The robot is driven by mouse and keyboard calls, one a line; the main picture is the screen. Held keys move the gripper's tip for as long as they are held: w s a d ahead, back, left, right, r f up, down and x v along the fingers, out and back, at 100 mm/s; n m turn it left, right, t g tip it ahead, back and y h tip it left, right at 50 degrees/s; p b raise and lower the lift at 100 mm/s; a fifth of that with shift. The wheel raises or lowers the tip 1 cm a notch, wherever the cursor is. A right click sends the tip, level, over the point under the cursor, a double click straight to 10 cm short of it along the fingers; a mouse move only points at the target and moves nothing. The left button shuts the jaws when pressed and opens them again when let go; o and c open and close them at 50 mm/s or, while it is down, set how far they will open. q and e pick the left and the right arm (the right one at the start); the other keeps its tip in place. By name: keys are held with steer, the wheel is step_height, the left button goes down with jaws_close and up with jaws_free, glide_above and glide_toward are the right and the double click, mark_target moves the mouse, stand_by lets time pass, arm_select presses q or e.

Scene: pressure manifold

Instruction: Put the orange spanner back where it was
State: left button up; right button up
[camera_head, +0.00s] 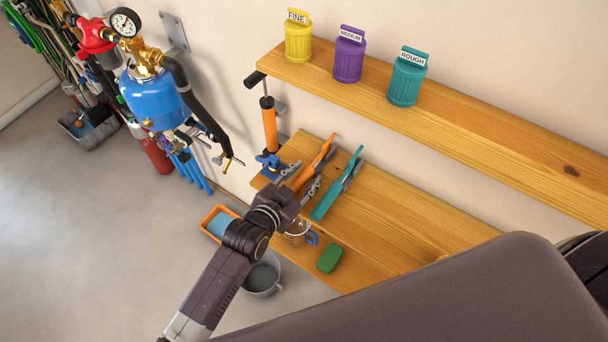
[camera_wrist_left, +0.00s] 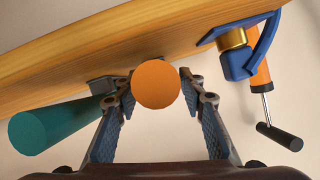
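The orange spanner (camera_head: 315,164) lies at a slant on the lower wooden shelf, its far end near the wall. In the left wrist view its round orange handle end (camera_wrist_left: 157,87) faces me between the fingers. My left gripper (camera_head: 300,181) is over the shelf's front-left part, one finger on each side of the handle. The fingers look open, with a small gap around the handle. They hide part of the spanner's sides. The teal spanner (camera_head: 336,185) lies just to the right; its handle (camera_wrist_left: 50,127) is left of the fingers in the wrist view. My right gripper is not in view.
An orange pump with a blue base (camera_head: 269,125) stands left of the spanners. A glass mug (camera_head: 298,233) and green block (camera_head: 330,258) sit at the shelf's front. The upper shelf (camera_head: 480,128) holds yellow, purple and teal canisters. A grey bucket (camera_head: 263,275) is below.

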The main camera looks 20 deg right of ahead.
arm_select(q)
steer(key=shift+f+b, duration=0.25)
steer(key=shift+b, duration=0.15)
steer(key=v, duration=0.2)
steer(key=b+v, duration=0.1)
steer(key=v, duration=0.3)
steer(key=shift+s+d+b, duration=0.15)
steer(key=shift+s+b, duration=0.15)
steer(key=shift+s, duration=0.15)
steer(key=shift+v, duration=0.85)
steer(key=shift+d+r, duration=0.1)
steer(key=shift+r, duration=0.1)
